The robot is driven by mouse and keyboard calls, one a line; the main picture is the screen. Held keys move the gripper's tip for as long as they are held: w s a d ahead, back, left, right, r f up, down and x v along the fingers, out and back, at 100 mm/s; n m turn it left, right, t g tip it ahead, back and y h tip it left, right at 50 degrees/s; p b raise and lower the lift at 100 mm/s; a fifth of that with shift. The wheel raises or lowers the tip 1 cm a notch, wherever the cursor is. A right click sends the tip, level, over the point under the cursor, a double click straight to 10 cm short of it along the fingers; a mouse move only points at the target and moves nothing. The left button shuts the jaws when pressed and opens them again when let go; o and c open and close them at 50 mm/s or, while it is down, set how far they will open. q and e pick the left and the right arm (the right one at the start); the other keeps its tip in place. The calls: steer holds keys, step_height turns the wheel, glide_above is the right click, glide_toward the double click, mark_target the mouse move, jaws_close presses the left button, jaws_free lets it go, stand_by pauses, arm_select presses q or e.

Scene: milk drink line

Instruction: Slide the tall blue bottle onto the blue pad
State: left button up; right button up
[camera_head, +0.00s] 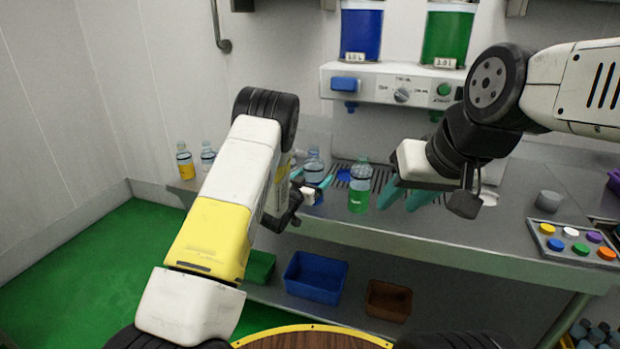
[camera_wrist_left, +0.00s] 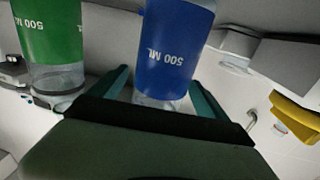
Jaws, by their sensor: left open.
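The tall blue bottle (camera_head: 314,163) stands on the steel counter, its lower part partly hidden by my left gripper (camera_head: 312,180). In the left wrist view, the blue bottle (camera_wrist_left: 172,50) appears upside down with a "500 ML" label, between the teal fingers of my left gripper (camera_wrist_left: 158,85). That gripper is open around it. A small blue patch, apparently the blue pad (camera_head: 343,175), shows just right of the bottle. My right gripper (camera_head: 405,194) is open and empty, right of the green bottle.
A green-labelled bottle (camera_head: 358,190) stands right of the blue pad, close to both grippers; it also shows in the left wrist view (camera_wrist_left: 50,35). A dispenser (camera_head: 400,88) stands behind. A grey cup (camera_head: 548,201) and a button panel (camera_head: 572,243) are at the right.

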arm_select(q)
steer(key=shift+w, duration=0.15)
steer(key=c, duration=1.4)
steer(key=shift+s+d+x, duration=0.1)
steer(key=shift+d+x, duration=0.1)
steer(key=shift+x, duration=0.8)
steer(key=shift+s+d+x, duration=0.1)
steer(key=shift+d+x, duration=0.1)
steer(key=shift+x, duration=0.75)
steer(key=shift+s+d+x, duration=0.1)
steer(key=shift+d+x, duration=0.1)
steer(key=shift+x, duration=0.8)
steer(key=shift+w, duration=0.1)
steer(key=shift+s+d+x, duration=0.1)
steer(key=shift+d+x, duration=0.1)
steer(key=shift+x, duration=0.75)
steer(key=shift+s+d+x, duration=0.1)
steer(key=shift+d+x, duration=0.1)
steer(key=shift+x, duration=0.75)
steer(key=shift+s+d+x, duration=0.1)
steer(key=shift+d+x, duration=0.1)
steer(key=shift+x, duration=0.75)
steer(key=shift+r, duration=0.1)
